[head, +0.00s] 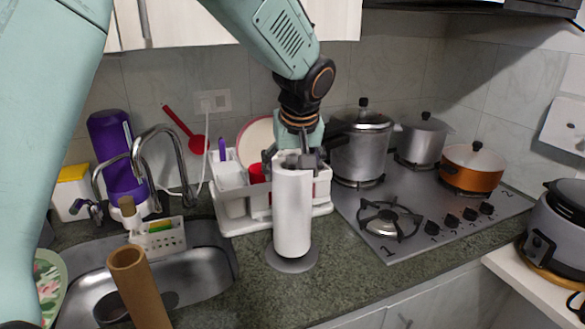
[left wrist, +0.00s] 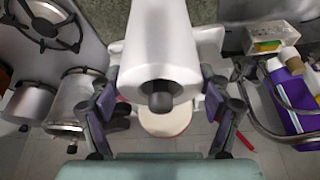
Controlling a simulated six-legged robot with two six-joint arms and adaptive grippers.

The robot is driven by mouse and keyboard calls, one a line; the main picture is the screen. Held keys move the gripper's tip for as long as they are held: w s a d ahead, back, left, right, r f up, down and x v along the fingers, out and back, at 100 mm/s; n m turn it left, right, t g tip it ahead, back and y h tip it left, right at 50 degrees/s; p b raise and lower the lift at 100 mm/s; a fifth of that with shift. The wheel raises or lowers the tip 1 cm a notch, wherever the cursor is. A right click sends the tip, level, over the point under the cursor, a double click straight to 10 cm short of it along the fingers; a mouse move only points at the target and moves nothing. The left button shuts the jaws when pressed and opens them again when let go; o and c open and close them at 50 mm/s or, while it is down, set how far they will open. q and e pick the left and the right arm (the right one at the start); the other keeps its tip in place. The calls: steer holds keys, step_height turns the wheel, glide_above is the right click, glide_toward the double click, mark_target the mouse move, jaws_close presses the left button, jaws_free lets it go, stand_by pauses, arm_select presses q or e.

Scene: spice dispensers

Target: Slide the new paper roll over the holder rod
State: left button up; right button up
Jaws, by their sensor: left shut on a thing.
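The white paper roll (head: 292,215) stands upright over the grey round base of the holder (head: 291,264) on the counter. Its lower end looks to be at the base; I cannot tell if a small gap remains. My left gripper (head: 295,160) is shut on the roll near its top. In the left wrist view, the gripper's fingers (left wrist: 162,98) lie on both sides of the roll (left wrist: 160,40). The dark rod tip (left wrist: 160,101) shows inside the roll's core, so the roll is around the rod. My right gripper is not in view.
A brown cardboard tube (head: 137,285) stands at the front left by the sink (head: 215,262). A white dish rack (head: 232,222) is close behind the roll. The stove (head: 440,225) with pots is to the right. Some counter (head: 345,270) is clear right of the base.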

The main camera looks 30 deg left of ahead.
mark_target(292, 208)
arm_select(q)
steer(key=shift+f+b, duration=0.8)
steer(key=shift+f, duration=0.5)
steer(key=shift+s, duration=0.1)
steer(key=o, duration=1.2)
steer(key=shift+f, duration=0.1)
steer(key=o, duration=0.4)
